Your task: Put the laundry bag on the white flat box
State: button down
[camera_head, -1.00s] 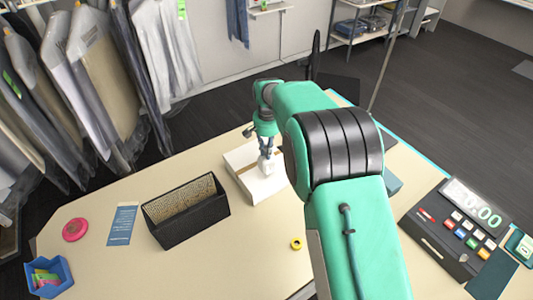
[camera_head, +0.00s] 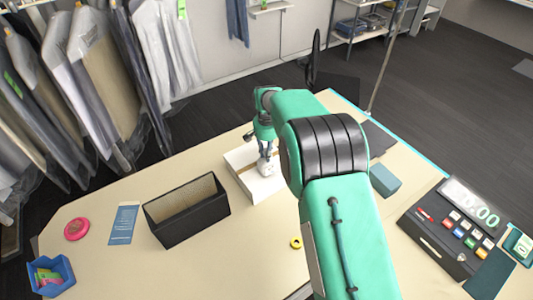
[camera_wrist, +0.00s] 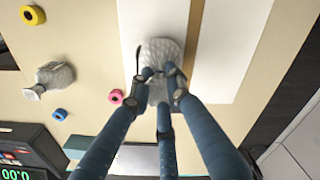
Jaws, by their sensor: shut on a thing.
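The laundry bag (camera_wrist: 160,52) is a small pale grey, textured bundle. In the wrist view my gripper (camera_wrist: 160,80) has its dark blue fingers closed around the near end of it. In the head view the bag (camera_head: 266,168) hangs below my gripper (camera_head: 265,150), over the white flat box (camera_head: 243,160). The box has a brown strip along it and also fills the upper middle of the wrist view (camera_wrist: 225,50). I cannot tell whether the bag touches the box top. My arm hides the box's right side in the head view.
A black open box (camera_head: 187,215) stands left of the white box. A yellow ring (camera_head: 296,243) lies in front. A second grey bundle (camera_wrist: 55,76) and small rings lie on the counter in the wrist view. A cash register (camera_head: 455,235) stands at the right. Garments (camera_head: 95,70) hang behind.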

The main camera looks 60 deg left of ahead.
jog(key=shift+f, duration=0.2)
jog(key=c, duration=1.6)
grip_release()
jog(key=shift+c, duration=0.2)
jog(key=shift+r, duration=0.1)
notch_tip(320, 180, up, 12)
jog(key=b, duration=0.2)
